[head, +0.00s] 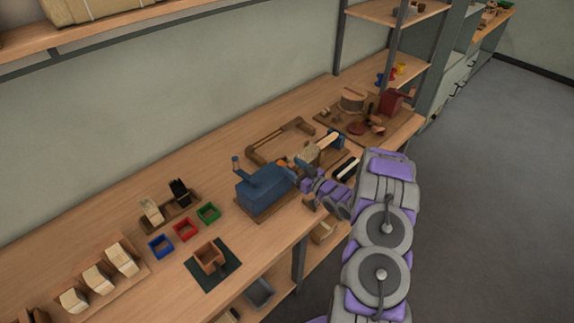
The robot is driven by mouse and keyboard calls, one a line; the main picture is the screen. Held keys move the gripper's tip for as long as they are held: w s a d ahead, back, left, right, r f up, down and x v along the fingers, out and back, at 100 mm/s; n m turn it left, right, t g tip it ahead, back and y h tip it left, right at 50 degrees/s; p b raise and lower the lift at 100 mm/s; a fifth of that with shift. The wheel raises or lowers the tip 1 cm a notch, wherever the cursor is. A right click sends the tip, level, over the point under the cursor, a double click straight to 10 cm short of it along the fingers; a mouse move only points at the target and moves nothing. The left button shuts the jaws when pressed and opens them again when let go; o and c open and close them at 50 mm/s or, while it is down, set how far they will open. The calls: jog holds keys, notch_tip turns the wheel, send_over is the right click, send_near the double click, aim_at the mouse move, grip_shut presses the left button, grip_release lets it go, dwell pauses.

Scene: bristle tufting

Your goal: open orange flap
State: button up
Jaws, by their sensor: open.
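A blue machine (264,188) with an upright crank handle stands on a wooden base on the workbench, near the middle of the view. Small orange parts (285,164) show at its right end; which of them is the flap is too small to tell. My arm reaches in from the lower right, and my purple and grey gripper (303,175) is at the right end of the machine, close to the orange parts. My gripper is open. The arm hides part of the machine's right side, and I cannot tell whether the gripper touches the flap.
Blue (161,246), red (185,229) and green (208,212) trays lie to the left. A brown box (209,256) sits on a dark mat. A wooden frame (281,139) lies behind the machine. A red machine (392,102) stands at the right. The floor is clear.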

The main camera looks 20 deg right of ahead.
aim_at(285, 164)
jog(key=shift+w+f, duration=0.15)
jog(key=shift+w, duration=0.95)
jog(key=shift+w+a, duration=0.2)
jog(key=shift+w, duration=0.1)
jog(key=shift+w+a, duration=0.25)
jog(key=shift+a, duration=0.35)
jog(key=shift+d, duration=0.4)
jog(key=c, duration=0.5)
jog(key=shift+a, duration=0.1)
grip_shut()
